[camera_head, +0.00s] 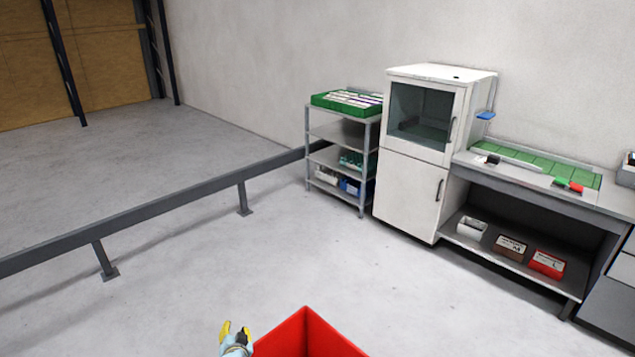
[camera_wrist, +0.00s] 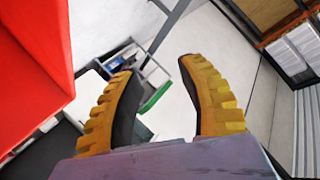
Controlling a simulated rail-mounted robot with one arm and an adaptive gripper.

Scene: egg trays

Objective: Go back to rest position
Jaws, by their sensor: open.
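My gripper (camera_head: 236,333) shows at the bottom of the head view, with yellow fingers, just left of a red bin. In the wrist view its two yellow ridged fingers (camera_wrist: 158,92) are spread apart with nothing between them. The red bin (camera_head: 308,335) is cut off by the bottom edge of the head view. A large red surface (camera_wrist: 35,50) fills the upper left of the wrist view, beside the fingers. No egg tray shows clearly in either view.
A metal rail (camera_head: 170,204) crosses the floor at left. A grey shelf rack (camera_head: 339,138) with a green tray (camera_head: 322,101) on top, a white cabinet (camera_head: 405,180) and a workbench (camera_head: 535,188) stand along the wall. The floor between is clear.

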